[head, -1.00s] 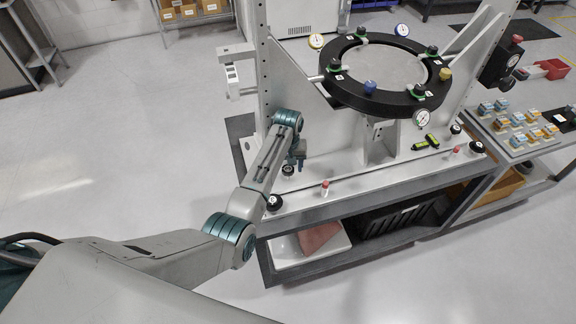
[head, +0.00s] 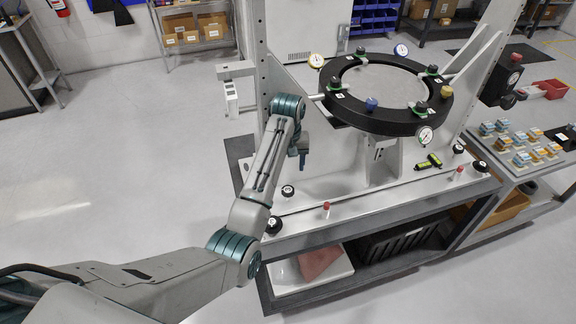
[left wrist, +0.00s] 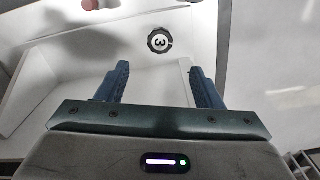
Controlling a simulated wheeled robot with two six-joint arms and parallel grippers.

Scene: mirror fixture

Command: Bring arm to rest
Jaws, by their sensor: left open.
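My left arm comes in from the left in the head view and reaches over the near left part of the fixture bench (head: 350,208). My left gripper (head: 303,160) hangs below the wrist, in front of the white fixture plate and left of the black ring (head: 340,108). In the left wrist view the two blue fingers of the left gripper (left wrist: 158,82) stand apart with nothing between them. Beyond them a black round knob marked 3 (left wrist: 160,40) sits on the pale bench top. My right gripper is out of view.
Dial gauges and coloured knobs sit around the ring. A red-topped pin (head: 326,207) and a black knob (head: 273,225) stand on the bench's front edge. A side table (head: 520,170) with several small blocks is at the right. Open floor lies at the left.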

